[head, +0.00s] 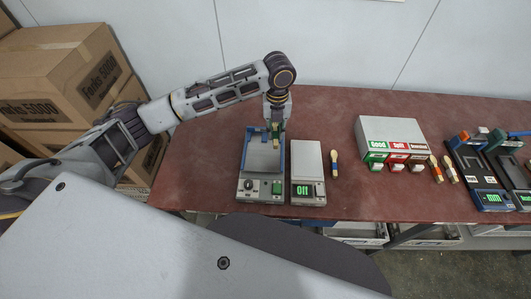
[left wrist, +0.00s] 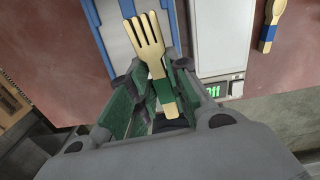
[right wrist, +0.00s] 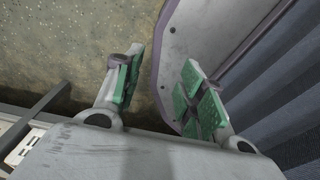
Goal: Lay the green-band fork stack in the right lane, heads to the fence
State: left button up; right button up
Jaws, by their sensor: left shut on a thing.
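My left gripper (head: 276,130) is shut on the green-band fork stack (left wrist: 149,42), over the back of a blue-framed tray unit (head: 263,153). In the left wrist view the pale wooden tines point to the top of the picture, and the green band (left wrist: 164,90) lies between the finger pads. How many forks are in the stack cannot be told. I cannot make out lanes or a fence in the tray. My right gripper (right wrist: 165,88) shows only in the right wrist view, open and empty, away from the tabletop.
A white box with Good and Split labels (head: 392,133) and dark units (head: 480,175) stand further right. Cardboard boxes (head: 75,75) are at the left.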

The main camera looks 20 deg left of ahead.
aim_at(272, 154)
pick_arm(q)
jog(key=shift+a, duration=0.35)
jog(key=shift+s+m, duration=0.1)
jog(key=shift+m, duration=0.2)
jog(key=shift+f, duration=2.45)
jog(key=shift+f+p, duration=0.45)
jog(key=shift+f, duration=2.1)
jog(key=shift+f, duration=0.25)
jog(key=o, duration=0.8)
jog(key=shift+o, duration=0.2)
